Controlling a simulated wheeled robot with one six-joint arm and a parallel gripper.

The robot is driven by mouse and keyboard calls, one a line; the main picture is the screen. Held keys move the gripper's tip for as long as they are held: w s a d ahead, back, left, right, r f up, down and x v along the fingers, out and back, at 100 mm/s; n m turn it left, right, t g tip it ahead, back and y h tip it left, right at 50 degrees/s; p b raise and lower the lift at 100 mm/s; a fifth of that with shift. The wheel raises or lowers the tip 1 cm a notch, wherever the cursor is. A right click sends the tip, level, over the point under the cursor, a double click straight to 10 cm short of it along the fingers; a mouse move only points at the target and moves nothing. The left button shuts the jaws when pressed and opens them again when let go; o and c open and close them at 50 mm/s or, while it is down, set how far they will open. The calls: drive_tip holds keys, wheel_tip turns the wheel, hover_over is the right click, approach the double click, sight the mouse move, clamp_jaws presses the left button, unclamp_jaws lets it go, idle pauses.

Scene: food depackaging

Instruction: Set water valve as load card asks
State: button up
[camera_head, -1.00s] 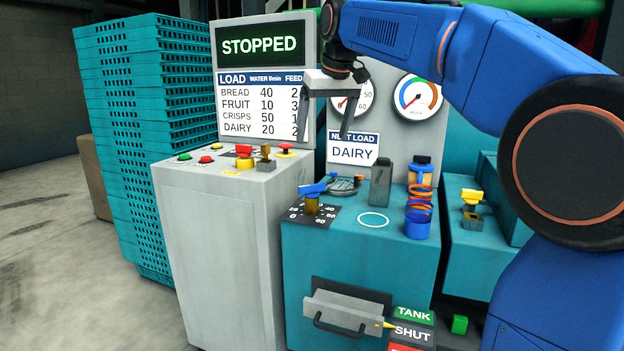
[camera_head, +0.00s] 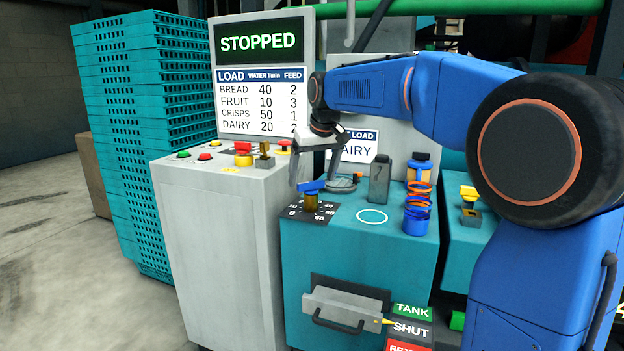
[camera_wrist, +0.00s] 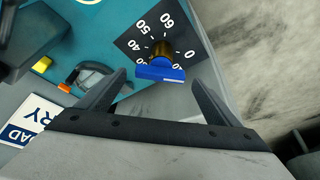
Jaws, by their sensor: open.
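The water valve has a blue handle (camera_head: 312,186) on a brass stem, over a dark dial plate (camera_head: 296,212) with white numbers from 0 to 60. In the wrist view the blue handle (camera_wrist: 160,73) lies between my fingertips. My gripper (camera_head: 315,183) is open just above the valve, with a finger on either side; I cannot tell if either touches. The load card (camera_head: 357,148) reads DAIRY, its upper left hidden by my gripper. The load table (camera_head: 262,103) gives DAIRY water 20. Where the handle points on the dial is hard to tell.
The screen (camera_head: 259,42) reads STOPPED. A grey post (camera_head: 380,180) and a blue bottle with orange rings (camera_head: 416,215) stand right of the valve. Buttons and a brass switch (camera_head: 264,156) sit on the grey cabinet to the left. Teal crates (camera_head: 135,130) are stacked beyond.

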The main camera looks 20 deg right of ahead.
drive_tip(key=shift+x, duration=0.8)
drive_tip(key=c, duration=1.1)
drive_tip(key=shift+o, duration=0.2)
